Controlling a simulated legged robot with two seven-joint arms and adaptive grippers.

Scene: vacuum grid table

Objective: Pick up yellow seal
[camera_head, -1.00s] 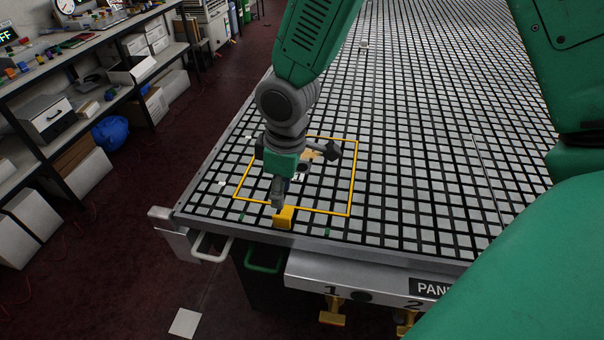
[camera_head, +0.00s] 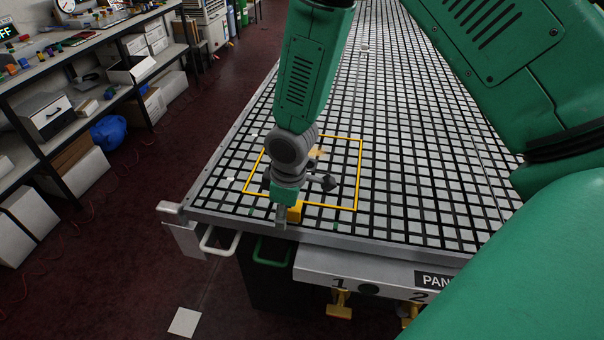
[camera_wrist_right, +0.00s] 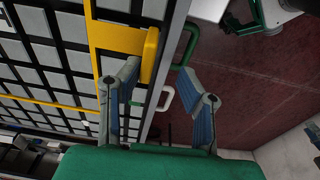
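A thin yellow seal outline (camera_head: 359,175) lies as a rectangle on the gridded table near its front left corner. A yellow block (camera_head: 296,214) stands at its near side, close to the table's front edge. In the right wrist view the block (camera_wrist_right: 120,38) looks L-shaped, with an upright face towards the edge. My right gripper (camera_wrist_right: 160,68) is open. One finger is close beside the block, and the other is out over the table's edge. I cannot tell whether the finger touches it. In the head view this gripper (camera_head: 283,221) partly hides the block. My left gripper is not in view.
The gridded table (camera_head: 420,150) is mostly bare. White (camera_head: 221,243) and green (camera_head: 270,258) handles stick out below its front edge, with yellow valves (camera_head: 339,304) to the right. Shelves with boxes (camera_head: 75,175) stand at the left, across a dark red floor.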

